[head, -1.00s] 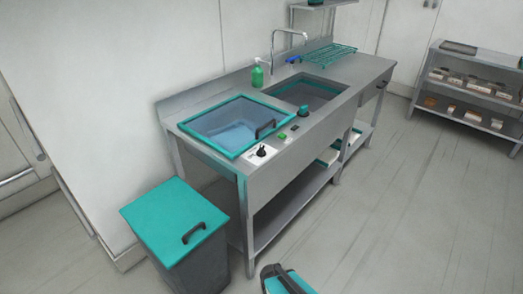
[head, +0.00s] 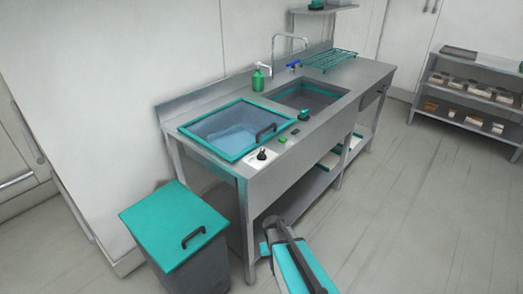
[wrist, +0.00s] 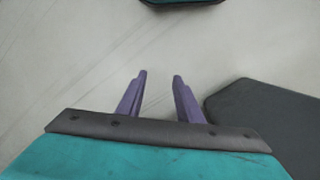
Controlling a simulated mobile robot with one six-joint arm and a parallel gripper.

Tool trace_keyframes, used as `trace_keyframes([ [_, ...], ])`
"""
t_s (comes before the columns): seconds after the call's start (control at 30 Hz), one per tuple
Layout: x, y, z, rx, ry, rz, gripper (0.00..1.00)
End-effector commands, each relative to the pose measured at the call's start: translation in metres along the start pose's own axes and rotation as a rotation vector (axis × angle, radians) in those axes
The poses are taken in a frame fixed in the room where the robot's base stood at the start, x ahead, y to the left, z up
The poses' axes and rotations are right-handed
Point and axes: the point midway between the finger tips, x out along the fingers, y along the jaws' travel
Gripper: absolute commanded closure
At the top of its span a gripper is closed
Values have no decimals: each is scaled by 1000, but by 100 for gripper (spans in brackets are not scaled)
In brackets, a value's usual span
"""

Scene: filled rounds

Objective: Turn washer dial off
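The washer is set in the left end of the steel counter, under a teal-framed clear lid (head: 225,128) that lies closed over bluish water. A black dial (head: 262,154) sits on a white plate at the counter's front edge, just in front of the lid. The markings are too small to read, so I cannot tell its setting. My gripper shows in the wrist view with two purple fingers (wrist: 160,76) apart and nothing between them, above bare floor. In the head view my arm is low in front of the counter, away from the dial; its fingertips cannot be made out.
A teal-lidded bin (head: 175,222) stands left of the counter. A green switch (head: 282,140) and a teal knob (head: 303,114) sit right of the dial. Behind are a green bottle (head: 258,78) and a faucet (head: 290,42). The floor at right is clear up to the shelf (head: 475,90).

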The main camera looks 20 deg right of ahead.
Motion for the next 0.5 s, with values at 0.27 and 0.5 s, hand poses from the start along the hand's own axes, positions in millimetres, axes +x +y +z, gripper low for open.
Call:
trace_keyframes([
  [0.27, -59, 31, -93, 99, 135, 23, 67],
  [0.5, -121, 64, -162, 186, 250, 42, 67],
])
